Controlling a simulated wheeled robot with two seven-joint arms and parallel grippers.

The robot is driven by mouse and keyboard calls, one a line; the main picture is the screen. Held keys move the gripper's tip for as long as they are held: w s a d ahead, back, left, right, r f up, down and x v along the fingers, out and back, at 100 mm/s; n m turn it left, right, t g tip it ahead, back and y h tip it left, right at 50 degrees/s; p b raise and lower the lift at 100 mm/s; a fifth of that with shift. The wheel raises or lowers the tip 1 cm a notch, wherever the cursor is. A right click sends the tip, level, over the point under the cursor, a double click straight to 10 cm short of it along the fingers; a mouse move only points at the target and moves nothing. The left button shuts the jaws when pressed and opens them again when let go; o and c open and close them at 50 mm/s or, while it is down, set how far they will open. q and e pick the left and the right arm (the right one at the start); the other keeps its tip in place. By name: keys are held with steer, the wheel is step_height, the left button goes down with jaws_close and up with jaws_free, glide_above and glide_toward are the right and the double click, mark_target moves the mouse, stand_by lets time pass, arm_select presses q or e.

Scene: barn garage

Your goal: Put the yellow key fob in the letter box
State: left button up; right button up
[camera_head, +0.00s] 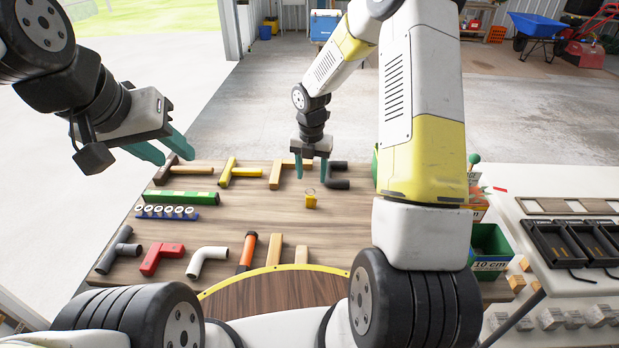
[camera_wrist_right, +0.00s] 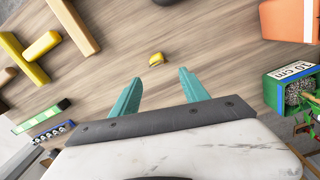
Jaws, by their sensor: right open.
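The yellow key fob (camera_head: 310,202) lies on the wooden table, a little right of its middle, with a small ring at its top. It also shows in the right wrist view (camera_wrist_right: 156,59), just beyond and between my fingertips. My right gripper (camera_head: 311,172) is open and empty above the table, behind the fob and apart from it. My left gripper (camera_head: 168,150) is open and empty over the table's far left. I cannot make out for certain a letter box; an orange box (camera_wrist_right: 289,20) stands at the right in the wrist view, partly cut off.
A green box (camera_head: 490,242) marked "10 cm" stands at the table's right. Hammer-like and pipe-like pieces lie around the fob, among them a yellow T-piece (camera_head: 239,171), a red elbow (camera_head: 162,256) and a dark elbow (camera_head: 340,184). The wood right around the fob is bare.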

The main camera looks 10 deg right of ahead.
mark_target(310, 195)
steer(key=f+n, duration=0.1)
steer(key=f, duration=0.1)
steer(key=w+f+n, duration=0.1)
steer(key=f, duration=0.1)
steer(key=shift+w+f+n, duration=0.15)
steer(key=shift+f+n, duration=0.15)
steer(key=shift+f, duration=0.05)
step_height(310, 195, down, 8)
steer(key=shift+a+r, duration=0.1)
steer(key=shift+r, duration=0.15)
jaws_close()
